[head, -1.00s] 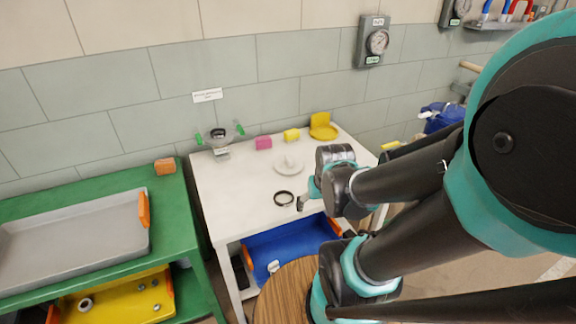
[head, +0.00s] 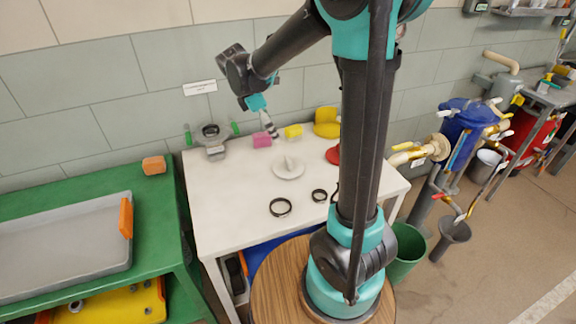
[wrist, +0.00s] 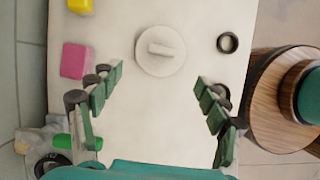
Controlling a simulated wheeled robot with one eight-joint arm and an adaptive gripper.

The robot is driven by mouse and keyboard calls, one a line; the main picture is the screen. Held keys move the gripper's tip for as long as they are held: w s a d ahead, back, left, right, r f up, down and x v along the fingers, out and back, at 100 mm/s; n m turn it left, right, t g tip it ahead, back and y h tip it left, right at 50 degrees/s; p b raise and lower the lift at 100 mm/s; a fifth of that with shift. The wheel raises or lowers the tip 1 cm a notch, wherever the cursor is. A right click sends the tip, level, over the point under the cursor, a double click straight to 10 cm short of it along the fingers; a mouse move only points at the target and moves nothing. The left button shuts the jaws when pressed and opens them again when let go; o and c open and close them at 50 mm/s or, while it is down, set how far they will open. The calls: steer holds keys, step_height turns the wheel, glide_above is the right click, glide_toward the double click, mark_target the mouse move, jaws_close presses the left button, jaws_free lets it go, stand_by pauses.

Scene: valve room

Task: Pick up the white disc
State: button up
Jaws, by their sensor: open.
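The white disc (head: 282,172) lies flat on the white table (head: 225,230), with a raised bar-shaped grip across its middle. In the wrist view the disc (wrist: 148,64) is ahead of the fingertips, near the top centre, whole and unobstructed. My gripper (head: 270,130) hangs above the back of the table, behind and to the left of the disc in the head view. In the wrist view my gripper (wrist: 160,82) has its two fingers wide apart, with bare tabletop between them. It is empty and not touching the disc.
Two black rings (head: 271,211) (head: 313,198) lie in front of the disc. A pink block (head: 261,140), a yellow block (head: 293,131), a yellow piece (head: 326,122) and a red disc (head: 333,155) sit farther back. A grey fixture with green handles (head: 214,150) stands at the back left.

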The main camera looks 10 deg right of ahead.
glide_toward(288, 159)
steer(key=x, duration=0.5)
steer(key=shift+w+d+r, duration=0.1)
steer(key=shift+w+d, duration=0.1)
steer(key=shift+s+x, duration=0.15)
steer(key=shift+x, duration=1.2)
steer(key=shift+s+x, duration=0.15)
steer(key=shift+x, duration=1.25)
steer(key=shift+a, duration=0.2)
steer(key=shift+c, duration=0.4)
steer(key=c, duration=1.6)
steer(key=shift+o, duration=0.2)
